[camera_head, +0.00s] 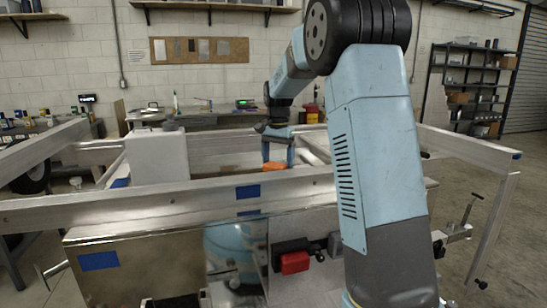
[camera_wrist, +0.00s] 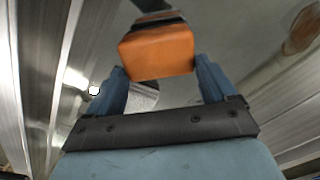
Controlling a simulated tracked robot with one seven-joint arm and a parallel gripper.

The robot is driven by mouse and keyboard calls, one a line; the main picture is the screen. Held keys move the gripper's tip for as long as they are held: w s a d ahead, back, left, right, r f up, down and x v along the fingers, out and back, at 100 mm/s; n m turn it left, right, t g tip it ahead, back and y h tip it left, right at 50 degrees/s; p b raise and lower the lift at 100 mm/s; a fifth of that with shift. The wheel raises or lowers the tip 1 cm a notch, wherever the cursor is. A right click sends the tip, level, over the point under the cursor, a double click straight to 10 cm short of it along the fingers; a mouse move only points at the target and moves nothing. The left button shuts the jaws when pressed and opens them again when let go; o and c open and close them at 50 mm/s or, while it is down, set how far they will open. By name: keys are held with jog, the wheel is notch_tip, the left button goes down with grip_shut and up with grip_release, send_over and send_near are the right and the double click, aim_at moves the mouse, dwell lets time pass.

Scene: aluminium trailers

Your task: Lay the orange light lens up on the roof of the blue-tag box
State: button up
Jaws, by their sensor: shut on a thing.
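My gripper (camera_head: 277,160) hangs fingers down behind the trailer's near rail, shut on the orange light (camera_head: 274,166). In the wrist view the orange light (camera_wrist: 156,52) sits between the fingertips of my gripper (camera_wrist: 160,68). Its orange lens faces the camera side and a dark base shows at its far end. A metal box (camera_head: 150,238) with a blue tag (camera_head: 98,261) stands at the front, below the near rail. Only a thin strip of its roof shows. The light is beyond this box, apart from it.
The near rail (camera_head: 100,210) carries blue tape and crosses the view. A white box (camera_head: 157,157) stands behind it on the left. A red light (camera_head: 295,262) is on the front face below the rail. My arm hides much of the right side. A bench stands at the back.

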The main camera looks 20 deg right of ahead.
jog(key=shift+f, duration=0.5)
dwell(0.4)
jog(key=o, duration=1)
jog(key=shift+r, duration=4.5)
